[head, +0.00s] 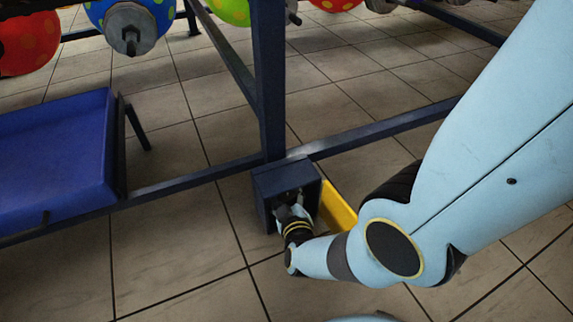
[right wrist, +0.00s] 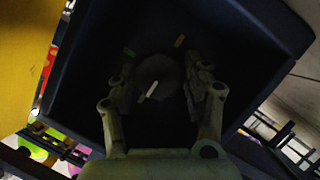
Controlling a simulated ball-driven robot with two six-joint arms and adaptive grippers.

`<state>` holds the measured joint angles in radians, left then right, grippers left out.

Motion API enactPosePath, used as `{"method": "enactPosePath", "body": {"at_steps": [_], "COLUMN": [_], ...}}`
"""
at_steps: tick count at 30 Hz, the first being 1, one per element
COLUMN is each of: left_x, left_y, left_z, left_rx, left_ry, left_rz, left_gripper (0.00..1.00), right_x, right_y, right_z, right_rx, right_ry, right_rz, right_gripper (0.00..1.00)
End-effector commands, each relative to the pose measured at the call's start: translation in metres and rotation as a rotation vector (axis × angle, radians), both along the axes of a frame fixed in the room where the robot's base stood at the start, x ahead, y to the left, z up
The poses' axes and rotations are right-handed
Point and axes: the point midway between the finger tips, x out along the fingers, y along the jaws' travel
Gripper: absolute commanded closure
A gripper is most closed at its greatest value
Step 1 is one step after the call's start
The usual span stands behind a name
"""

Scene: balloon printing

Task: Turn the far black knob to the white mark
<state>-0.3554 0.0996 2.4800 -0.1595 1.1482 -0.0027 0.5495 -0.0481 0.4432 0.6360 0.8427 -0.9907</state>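A dark round knob (right wrist: 158,73) sits inside a dark blue open box; it is dim and hard to make out. A short white stripe (right wrist: 150,90) shows at its lower left; I cannot tell if it is a pointer or a mark. A green mark (right wrist: 129,52) and a yellow mark (right wrist: 179,41) show above the knob. My right gripper (right wrist: 163,76) has its fingers apart, one on each side of the knob, with no clear contact. In the head view my right gripper (head: 290,212) reaches into the box (head: 262,190). My left gripper is out of view.
The box hangs by a dark blue frame post (head: 271,90) and lower rail (head: 380,127). A yellow panel (head: 338,207) stands at its right. A blue tray (head: 60,150) is at left. Balloons (head: 235,10) line the top. Tiled floor is open in front.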

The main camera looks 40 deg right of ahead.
Motion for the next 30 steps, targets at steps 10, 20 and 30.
{"method": "enactPosePath", "body": {"at_steps": [10,20,30], "left_x": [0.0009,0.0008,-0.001], "left_y": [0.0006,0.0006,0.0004], "left_z": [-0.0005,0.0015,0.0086], "left_rx": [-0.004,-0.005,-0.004], "left_ry": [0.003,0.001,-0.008], "left_rz": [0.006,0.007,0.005], "left_gripper": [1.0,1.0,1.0], "right_x": [0.0006,0.0013,0.0001], "right_y": [-0.0004,-0.0014,-0.004], "right_z": [0.0005,0.0022,0.0022], "right_rx": [0.001,0.04,0.389], "right_ry": [-0.002,-0.015,-0.096], "right_rz": [-0.001,-0.001,0.0], "right_gripper": [0.32,0.32,0.32]}}
